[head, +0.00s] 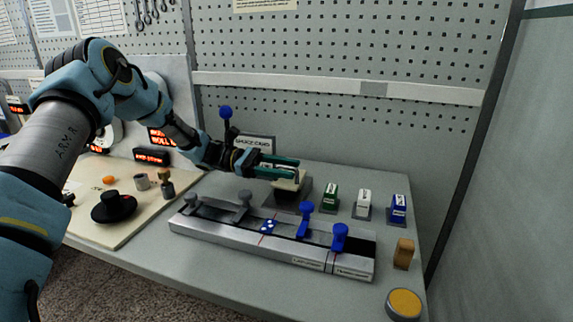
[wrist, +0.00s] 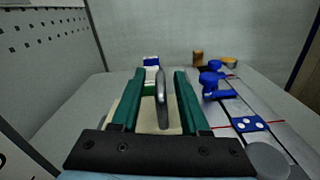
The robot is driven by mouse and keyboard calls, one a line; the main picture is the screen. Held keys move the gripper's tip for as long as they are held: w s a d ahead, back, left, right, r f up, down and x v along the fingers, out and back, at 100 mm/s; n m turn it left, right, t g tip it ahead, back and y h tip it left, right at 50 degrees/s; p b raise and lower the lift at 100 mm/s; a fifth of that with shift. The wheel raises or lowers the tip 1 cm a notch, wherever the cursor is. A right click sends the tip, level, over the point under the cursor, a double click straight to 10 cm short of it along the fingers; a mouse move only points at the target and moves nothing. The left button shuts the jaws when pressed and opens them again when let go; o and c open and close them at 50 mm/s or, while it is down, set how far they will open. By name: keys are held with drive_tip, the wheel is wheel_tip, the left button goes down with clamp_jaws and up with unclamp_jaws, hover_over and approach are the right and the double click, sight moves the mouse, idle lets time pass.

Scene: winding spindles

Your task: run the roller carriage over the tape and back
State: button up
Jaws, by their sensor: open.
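My gripper (head: 297,166) has green fingers and is open behind the silver splicing track (head: 200,225). In the wrist view, a grey upright handle (wrist: 162,100) stands between the fingers, with gaps on both sides. Below it is a cream block (wrist: 122,112), which in the head view rests on a dark base (head: 290,198), partly hidden by the fingers. I cannot tell for sure whether this is the roller carriage. A blue patch with white dots (head: 268,226), perhaps the tape, lies across a red line on the track; it also shows in the wrist view (wrist: 249,124).
Blue-knobbed clamps (head: 340,236) stand on the track's right half, a grey-knobbed bar (head: 218,203) on its left. Green (head: 331,198), white (head: 363,204) and blue (head: 398,208) dispensers stand behind right. A wooden block (head: 403,253) and yellow-topped disc (head: 404,303) sit near the right edge.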

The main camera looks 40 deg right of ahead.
drive_tip(key=shift+s+d, duration=0.1)
drive_tip(key=shift+s, duration=0.05)
clamp_jaws()
idle(0.4)
idle(1.0)
